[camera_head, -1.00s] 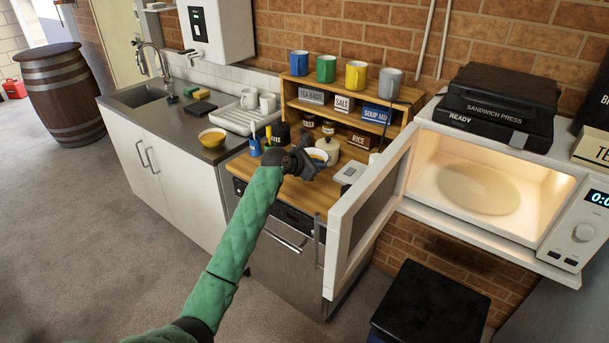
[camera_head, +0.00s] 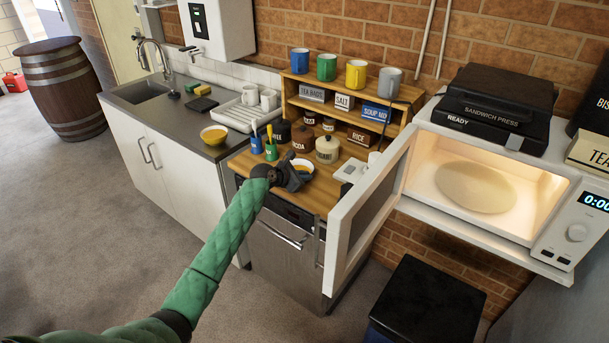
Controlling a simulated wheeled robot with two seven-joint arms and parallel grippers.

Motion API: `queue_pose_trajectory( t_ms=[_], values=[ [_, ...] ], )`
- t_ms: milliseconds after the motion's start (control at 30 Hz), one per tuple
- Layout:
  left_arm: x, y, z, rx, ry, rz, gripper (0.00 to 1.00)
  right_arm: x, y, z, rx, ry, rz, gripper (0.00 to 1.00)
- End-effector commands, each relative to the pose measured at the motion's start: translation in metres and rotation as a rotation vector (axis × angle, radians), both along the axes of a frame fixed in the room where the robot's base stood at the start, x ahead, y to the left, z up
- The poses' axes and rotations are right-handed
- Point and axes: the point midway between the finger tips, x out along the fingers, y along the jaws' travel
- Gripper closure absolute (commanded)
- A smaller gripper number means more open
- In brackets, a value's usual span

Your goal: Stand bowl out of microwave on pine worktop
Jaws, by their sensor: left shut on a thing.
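My right gripper is not in view.
Canisters (camera_head: 327,150) and a blue cup of utensils (camera_head: 271,152) stand behind and left of the bowl. A small white device (camera_head: 350,171) is to its right, near the open door. Bare wood shows in front.

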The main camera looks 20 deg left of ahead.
Motion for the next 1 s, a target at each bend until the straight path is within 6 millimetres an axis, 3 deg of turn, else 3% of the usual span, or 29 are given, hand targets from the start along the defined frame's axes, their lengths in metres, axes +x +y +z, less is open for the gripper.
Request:
queue_pose_trajectory(
  t_ms=[233, 367, 733, 867, 1000],
  values=[
    [0.000, 0.000, 0.001, -0.001, -0.002, 0.000, 1.00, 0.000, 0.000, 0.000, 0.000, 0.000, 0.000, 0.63],
    [0.000, 0.000, -0.001, -0.001, -0.001, 0.000, 0.72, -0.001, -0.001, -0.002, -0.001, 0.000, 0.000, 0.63],
    [-0.001, 0.000, 0.001, 0.000, -0.001, -0.001, 0.71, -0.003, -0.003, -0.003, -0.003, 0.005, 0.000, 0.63],
    [-0.012, 0.007, 0.006, 0.000, -0.002, -0.001, 0.71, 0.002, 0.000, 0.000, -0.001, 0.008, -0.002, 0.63],
    [-0.031, 0.019, 0.016, 0.000, -0.002, -0.001, 0.71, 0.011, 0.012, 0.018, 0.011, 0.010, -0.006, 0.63]
  ],
)
